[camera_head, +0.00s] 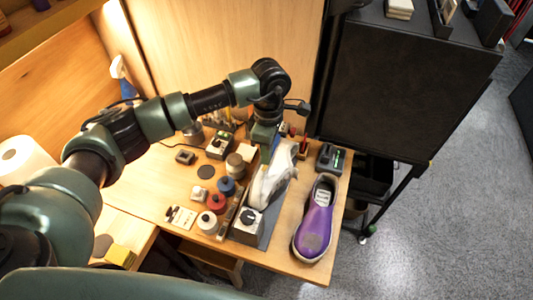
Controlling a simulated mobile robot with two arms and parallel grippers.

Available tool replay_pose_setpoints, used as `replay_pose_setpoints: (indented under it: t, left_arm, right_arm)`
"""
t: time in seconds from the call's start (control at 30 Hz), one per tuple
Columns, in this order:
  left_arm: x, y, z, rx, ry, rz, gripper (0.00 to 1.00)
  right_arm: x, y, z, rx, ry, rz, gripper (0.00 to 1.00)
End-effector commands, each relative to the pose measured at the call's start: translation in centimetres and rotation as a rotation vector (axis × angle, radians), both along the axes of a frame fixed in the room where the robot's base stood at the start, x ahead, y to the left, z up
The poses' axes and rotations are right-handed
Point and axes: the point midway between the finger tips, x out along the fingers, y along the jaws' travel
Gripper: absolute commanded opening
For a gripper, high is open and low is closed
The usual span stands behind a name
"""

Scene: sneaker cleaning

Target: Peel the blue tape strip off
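A white sneaker (276,178) stands on a dark stand near the right side of the wooden table. My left arm reaches in from the left, and its gripper (265,146) points down over the far end of the sneaker. The fingertips are small and partly hidden by the gripper body, so I cannot tell whether they are open or touch the shoe. I cannot clearly make out a blue tape strip on the sneaker; that part is largely behind the gripper. My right gripper is not in view.
A purple shoe (315,222) stands at the table's right edge. Left of the sneaker are several small jars and rolls, including a blue one (227,186) and a red one (216,202). A dark cabinet (400,85) stands behind right.

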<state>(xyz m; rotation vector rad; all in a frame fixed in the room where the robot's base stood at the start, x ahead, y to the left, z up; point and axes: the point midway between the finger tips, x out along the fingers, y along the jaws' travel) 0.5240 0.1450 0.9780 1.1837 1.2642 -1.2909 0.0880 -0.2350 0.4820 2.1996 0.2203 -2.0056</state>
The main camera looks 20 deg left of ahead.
Motion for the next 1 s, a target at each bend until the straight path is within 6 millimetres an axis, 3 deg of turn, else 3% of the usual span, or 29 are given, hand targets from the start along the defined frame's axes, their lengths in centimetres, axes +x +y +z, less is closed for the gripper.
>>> replay_pose_setpoints:
  t: [0.57, 1.0]
  left_arm:
    - [0.0, 0.0, 3.9, 0.001, -0.001, 0.0, 0.0]
    - [0.0, 0.0, 4.0, 0.0, 0.0, 0.001, 0.0]
  right_arm:
    - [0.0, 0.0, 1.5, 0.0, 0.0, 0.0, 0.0]
    - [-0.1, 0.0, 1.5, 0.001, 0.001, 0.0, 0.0]
